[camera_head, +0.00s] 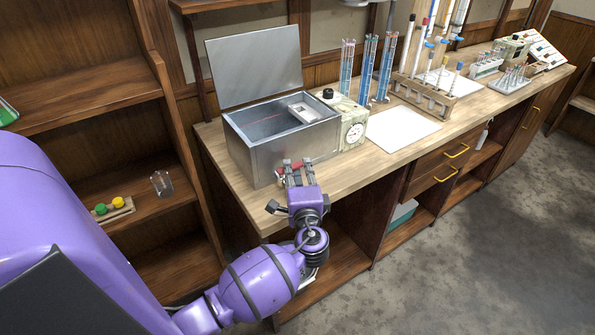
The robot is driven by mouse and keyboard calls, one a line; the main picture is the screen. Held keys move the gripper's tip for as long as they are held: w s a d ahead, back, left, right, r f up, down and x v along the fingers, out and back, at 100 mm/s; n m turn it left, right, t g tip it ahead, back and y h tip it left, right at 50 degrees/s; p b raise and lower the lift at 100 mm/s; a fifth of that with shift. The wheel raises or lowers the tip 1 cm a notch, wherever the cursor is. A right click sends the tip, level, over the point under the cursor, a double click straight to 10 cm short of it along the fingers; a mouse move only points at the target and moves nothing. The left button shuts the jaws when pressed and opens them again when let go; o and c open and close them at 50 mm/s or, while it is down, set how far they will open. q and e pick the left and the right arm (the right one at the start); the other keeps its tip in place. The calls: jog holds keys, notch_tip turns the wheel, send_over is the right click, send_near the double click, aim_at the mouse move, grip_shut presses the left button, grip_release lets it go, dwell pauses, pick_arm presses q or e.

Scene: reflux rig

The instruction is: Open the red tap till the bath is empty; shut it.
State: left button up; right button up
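The bath (262,158) is a grey metal box on the bench, with its lid (254,66) standing open at the back. Its inside looks grey; I cannot tell the water level. The red tap (283,172) is low at the bath's front, partly hidden by my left gripper. My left gripper (297,167) is right at the tap, its fingers pointing toward the bath's front. The view is too small to tell whether the fingers are closed on the tap or how far the tap is turned. My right gripper is not in view.
A control box (352,133) with a dial adjoins the bath's right side. A white sheet (402,129) lies on the bench. Beyond it stand blue-filled glass columns (386,68) and a wooden rack (424,97). A shelf (90,94) stands at the left.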

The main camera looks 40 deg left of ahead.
pick_arm(q)
grip_shut()
jog(key=shift+w+f+n+g+y, duration=0.1)
jog(key=shift+f+n+g+y, duration=0.05)
jog(key=shift+n+g+y, duration=0.3)
jog(key=shift+a, duration=0.1)
jog(key=shift+o, duration=1.8)
grip_release()
